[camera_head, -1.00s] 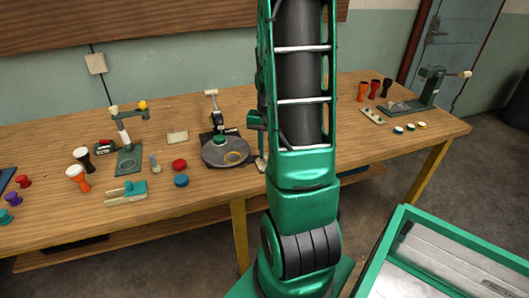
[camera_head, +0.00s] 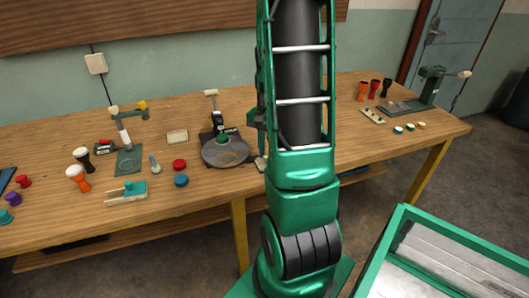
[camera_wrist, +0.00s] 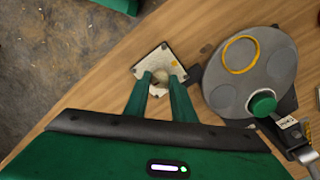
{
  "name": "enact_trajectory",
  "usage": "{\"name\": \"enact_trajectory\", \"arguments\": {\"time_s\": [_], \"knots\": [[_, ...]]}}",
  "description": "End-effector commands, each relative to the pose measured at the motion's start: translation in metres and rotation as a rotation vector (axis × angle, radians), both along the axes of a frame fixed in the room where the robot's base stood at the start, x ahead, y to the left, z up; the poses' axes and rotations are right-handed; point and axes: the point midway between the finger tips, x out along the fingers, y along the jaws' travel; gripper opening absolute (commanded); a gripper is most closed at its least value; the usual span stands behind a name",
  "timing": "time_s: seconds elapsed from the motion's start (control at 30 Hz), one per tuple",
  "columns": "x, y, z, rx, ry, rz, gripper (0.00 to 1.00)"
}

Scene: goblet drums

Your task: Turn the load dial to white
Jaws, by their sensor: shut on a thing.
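The load dial is on a small pale plate (camera_wrist: 163,62) near the table's front edge. In the wrist view, my gripper (camera_wrist: 160,80) is at the plate with its two green fingers on either side of the small dial knob (camera_wrist: 158,91), shut on it. Dark marks show on the plate, but they are too small to read, and I cannot tell which mark the dial points to. In the head view, only the left part of the plate (camera_head: 261,163) shows beside my arm, which hides the dial and my fingertips.
A grey round turntable (camera_wrist: 232,82) with a green knob (camera_wrist: 263,103) and a yellow ring (camera_wrist: 241,54) stands right beside the plate. Goblet drums (camera_head: 78,178), coloured discs (camera_head: 181,180) and a green stand (camera_head: 128,160) are farther left on the wooden table (camera_head: 215,200).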

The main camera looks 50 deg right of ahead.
Motion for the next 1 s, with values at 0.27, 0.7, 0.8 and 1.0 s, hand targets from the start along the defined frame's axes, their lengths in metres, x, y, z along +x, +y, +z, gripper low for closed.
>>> {"name": "enact_trajectory", "arguments": {"time_s": [0.27,0.7,0.8,1.0], "knots": [[0.003,0.002,0.0,0.003,-0.005,0.009,0.42],[0.004,0.001,0.035,-0.001,-0.008,0.007,0.42],[0.004,0.001,0.054,-0.001,-0.007,0.007,0.42],[0.005,0.002,0.088,0.001,-0.007,0.008,0.42]]}}
